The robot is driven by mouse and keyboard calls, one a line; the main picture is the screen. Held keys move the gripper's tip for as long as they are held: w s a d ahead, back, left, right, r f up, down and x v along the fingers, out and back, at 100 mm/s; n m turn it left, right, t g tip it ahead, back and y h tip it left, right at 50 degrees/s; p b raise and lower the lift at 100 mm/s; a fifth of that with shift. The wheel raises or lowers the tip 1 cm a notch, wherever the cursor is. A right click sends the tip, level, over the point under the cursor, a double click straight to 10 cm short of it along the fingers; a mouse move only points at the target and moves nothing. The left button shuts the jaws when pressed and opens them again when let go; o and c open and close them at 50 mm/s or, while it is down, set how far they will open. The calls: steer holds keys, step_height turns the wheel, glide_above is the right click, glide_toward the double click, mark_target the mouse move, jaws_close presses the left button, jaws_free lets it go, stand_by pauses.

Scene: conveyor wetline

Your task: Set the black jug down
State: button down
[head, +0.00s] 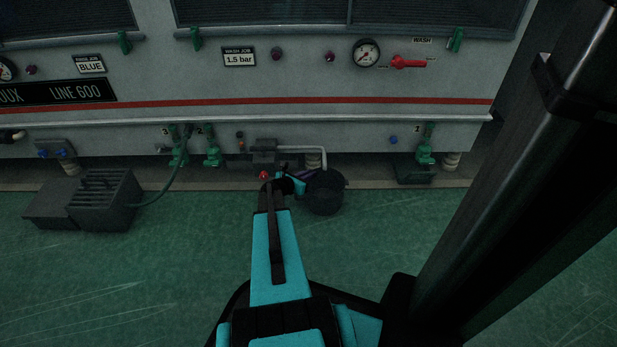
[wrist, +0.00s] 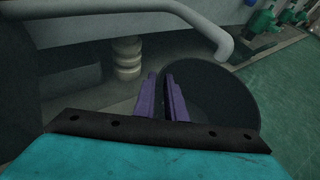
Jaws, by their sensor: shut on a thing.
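The black jug (head: 323,198) is low in front of the machine, just above or on the green floor; I cannot tell whether its base touches. In the wrist view the jug (wrist: 222,100) shows its dark round mouth, and it looks about upright. My gripper (head: 300,178) reaches it from the left in the head view. Its purple fingers (wrist: 162,98) are close together at the jug's near side, shut on it. The gripped part is hidden between the fingers.
A pale bent pipe (head: 310,149) passes over the jug from a dark pump-like block (head: 264,152). Green valves (head: 212,150) line the machine's lower edge. A dark ribbed box (head: 105,200) stands left on the floor. The green floor (head: 160,270) is clear in front.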

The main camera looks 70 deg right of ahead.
steer(key=c, duration=1.8)
jaws_free()
steer(key=shift+r, duration=0.1)
steer(key=p+v, duration=0.4)
steer(key=v, duration=0.8)
